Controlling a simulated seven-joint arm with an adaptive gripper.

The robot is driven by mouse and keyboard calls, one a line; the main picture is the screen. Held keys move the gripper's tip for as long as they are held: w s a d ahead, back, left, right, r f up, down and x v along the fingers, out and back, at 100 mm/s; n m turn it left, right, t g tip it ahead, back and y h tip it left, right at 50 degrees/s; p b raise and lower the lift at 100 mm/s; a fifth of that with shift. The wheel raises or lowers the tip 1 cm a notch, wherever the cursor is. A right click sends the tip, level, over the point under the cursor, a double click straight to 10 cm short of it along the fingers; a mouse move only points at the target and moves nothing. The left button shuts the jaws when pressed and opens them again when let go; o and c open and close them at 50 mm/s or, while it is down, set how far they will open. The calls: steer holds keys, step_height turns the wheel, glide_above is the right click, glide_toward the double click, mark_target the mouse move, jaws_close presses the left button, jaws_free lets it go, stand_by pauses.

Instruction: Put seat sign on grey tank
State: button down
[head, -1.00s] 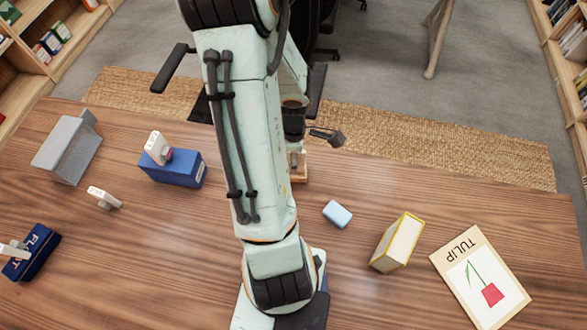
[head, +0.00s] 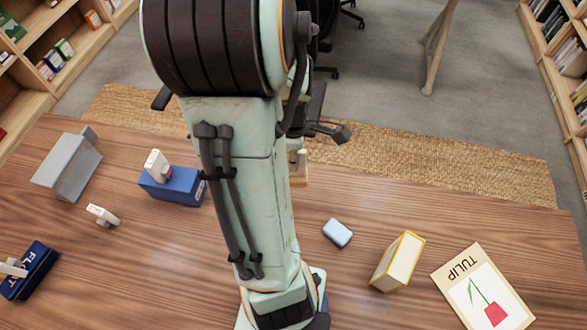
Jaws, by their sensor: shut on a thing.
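The grey tank (head: 66,170), a plain grey box form with a raised part at its far end, stands at the left of the table. My gripper (head: 325,132) is at the far side of the table, right of my arm. Only a dark part of it shows. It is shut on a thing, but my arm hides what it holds. I cannot make out which thing is the seat sign. A small white piece (head: 103,215) is on the table in front of the tank. Another white piece (head: 157,165) stands at a blue box (head: 175,187).
A dark blue lettered box (head: 30,270) with a pale piece lies at near left. A wooden piece (head: 299,177) is at the far edge. A light-blue block (head: 337,233), a yellow-edged box (head: 398,262) and a TULIP card (head: 483,295) lie right of my arm.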

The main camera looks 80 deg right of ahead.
steer(key=shift+r, duration=1.45)
steer(key=w+a+r+n, duration=0.2)
steer(key=w+a+n, duration=0.2)
steer(key=w, duration=0.6)
steer(key=w+a+r+n, duration=0.1)
steer(key=w+a+n, duration=0.25)
steer(key=w, duration=0.65)
steer(key=w+a+r+m, duration=0.4)
steer(key=w+a+r, duration=0.1)
steer(key=a, duration=0.4)
steer(key=w+a+r+m, duration=0.3)
steer(key=w+a+r, duration=0.2)
steer(key=a, duration=0.5)
steer(key=s+a+f+m, duration=0.1)
steer(key=s+f, duration=0.3)
steer(key=f, duration=0.3)
steer(key=s+a+f+m, duration=0.1)
steer(key=s+f, duration=0.3)
steer(key=f, duration=0.4)
steer(key=s+a+f+m, duration=0.1)
steer(key=s+f, duration=0.3)
steer(key=f, duration=0.3)
steer(key=shift+a+f, duration=0.25)
steer(key=shift+f, duration=0.1)
